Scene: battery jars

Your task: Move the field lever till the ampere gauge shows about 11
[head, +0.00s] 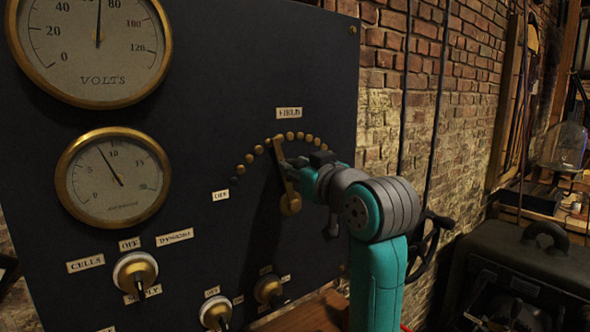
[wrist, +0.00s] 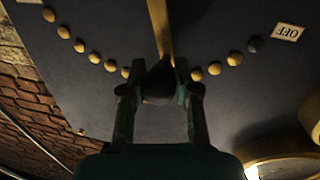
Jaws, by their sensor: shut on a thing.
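The brass field lever (head: 285,181) stands on the dark panel below the FIELD label, its tip at the arc of brass studs and leaning slightly left of upright. My gripper (head: 297,166) is at the lever's upper part. In the wrist view, my gripper (wrist: 158,88) is shut on the dark knob (wrist: 158,82) of the lever (wrist: 161,30), one finger on each side. The ampere gauge (head: 113,178) is the lower brass-rimmed dial; its needle points between 5 and 10, nearer 10. The gripper partly hides the knob in the head view.
The volt gauge (head: 92,50) above has its needle between 60 and 80. Knobs, such as the supply switch (head: 135,271), stick out lower on the panel. The OFF label (head: 220,196) marks the arc's left end. A brick wall (head: 440,110) and a dark case (head: 520,262) are at right.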

